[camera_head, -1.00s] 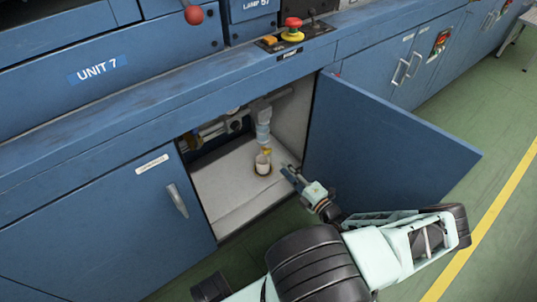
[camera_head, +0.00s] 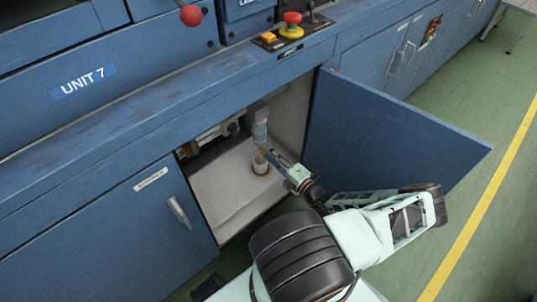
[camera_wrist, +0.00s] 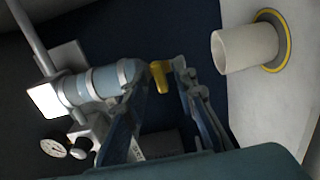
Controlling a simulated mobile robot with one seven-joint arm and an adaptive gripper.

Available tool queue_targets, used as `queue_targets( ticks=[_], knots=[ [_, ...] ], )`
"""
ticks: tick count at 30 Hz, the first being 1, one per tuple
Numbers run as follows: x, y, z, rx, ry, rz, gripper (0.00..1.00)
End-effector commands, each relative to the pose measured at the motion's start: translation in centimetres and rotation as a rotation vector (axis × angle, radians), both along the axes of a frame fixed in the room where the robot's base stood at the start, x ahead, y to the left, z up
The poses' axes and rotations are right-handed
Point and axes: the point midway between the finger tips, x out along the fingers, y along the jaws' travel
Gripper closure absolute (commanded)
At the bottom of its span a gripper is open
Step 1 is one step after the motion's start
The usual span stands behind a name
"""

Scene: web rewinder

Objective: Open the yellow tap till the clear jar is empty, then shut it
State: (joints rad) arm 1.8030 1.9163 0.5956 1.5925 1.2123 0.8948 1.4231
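The clear jar (camera_wrist: 102,82), bluish, lies across the left of the wrist view, with a metal collar at its tap end; it hangs in the cabinet in the head view (camera_head: 260,132). I cannot tell its liquid level. The yellow tap (camera_wrist: 159,78) sticks out from that end. My gripper (camera_wrist: 161,66) has one finger on each side of the tap, with a narrow gap that looks open; contact is unclear. In the head view my gripper (camera_head: 268,154) reaches into the cabinet just below the jar and largely hides the tap.
A white open-topped tube (camera_wrist: 245,48) stands in a yellow-ringed opening on the cabinet floor below the jar. A pressure gauge (camera_wrist: 54,148) and piping sit beside the jar. The open blue door (camera_head: 385,135) stands right of my arm. The cabinet floor (camera_head: 222,190) is clear at left.

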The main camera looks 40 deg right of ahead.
Motion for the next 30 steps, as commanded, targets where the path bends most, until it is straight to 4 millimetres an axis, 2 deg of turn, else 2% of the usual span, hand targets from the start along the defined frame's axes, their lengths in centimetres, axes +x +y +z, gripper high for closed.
queue_targets(
  ticks=[1, 6, 20, 30],
  knots=[
    [0.0, 0.01, 0.0, 0.0, 0.0, 0.0, 0.82],
    [0.0, 0.01, 0.0, 0.0, 0.0, 0.0, 1.0],
    [0.01, 0.03, 0.06, -0.051, -0.003, 0.001, 1.0],
    [0.05, 0.07, 0.17, -0.289, -0.023, 0.003, 1.0]
  ],
)
